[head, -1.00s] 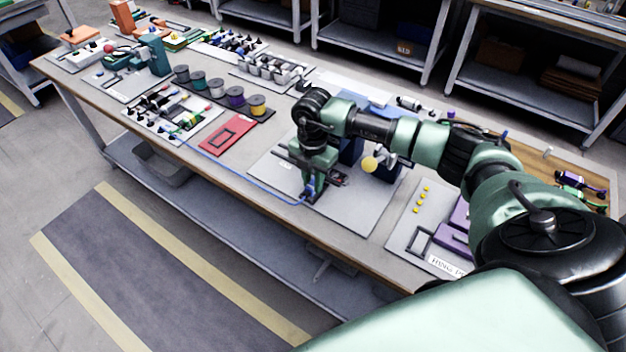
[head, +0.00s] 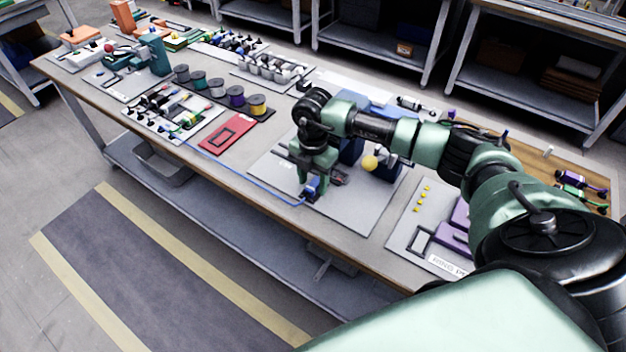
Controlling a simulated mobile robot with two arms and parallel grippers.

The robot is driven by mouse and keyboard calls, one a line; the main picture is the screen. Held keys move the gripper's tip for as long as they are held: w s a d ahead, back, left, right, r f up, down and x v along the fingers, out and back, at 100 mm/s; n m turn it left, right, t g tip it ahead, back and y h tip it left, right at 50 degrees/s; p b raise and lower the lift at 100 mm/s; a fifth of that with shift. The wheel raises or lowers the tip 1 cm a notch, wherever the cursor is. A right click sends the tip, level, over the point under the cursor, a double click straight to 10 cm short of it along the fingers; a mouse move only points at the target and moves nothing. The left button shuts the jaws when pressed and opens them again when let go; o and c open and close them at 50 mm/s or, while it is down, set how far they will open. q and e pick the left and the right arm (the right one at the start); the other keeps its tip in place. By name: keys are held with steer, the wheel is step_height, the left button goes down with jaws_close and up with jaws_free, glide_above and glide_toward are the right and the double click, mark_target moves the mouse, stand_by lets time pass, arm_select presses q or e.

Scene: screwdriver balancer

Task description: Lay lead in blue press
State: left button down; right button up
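The blue press (head: 350,152) stands on a grey board right of my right gripper. A yellow ball knob (head: 369,163) shows on its near side, and my arm covers part of it. The thin blue lead (head: 240,178) runs from the parts board on the left, along the near side of the table, to my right gripper (head: 312,188). My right gripper points down over the grey board, with the lead's blue end between its fingers. It looks shut on that end, beside the press and apart from its knob. My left gripper is not in view.
A red plate (head: 228,135) lies left of the grey board (head: 350,215). Behind it is a rack of wire spools (head: 236,97). Purple blocks (head: 455,236) and yellow pegs (head: 422,197) sit on a board at the right. The grey board's near part is clear.

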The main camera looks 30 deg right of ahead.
steer(key=shift+s+a+f, duration=0.2)
steer(key=shift+s+f, duration=0.15)
steer(key=r, duration=0.2)
steer(key=r+b, duration=0.1)
steer(key=r, duration=0.5)
steer(key=shift+w+d+r, duration=0.2)
steer(key=shift+w+r, duration=0.05)
steer(key=shift+w, duration=0.05)
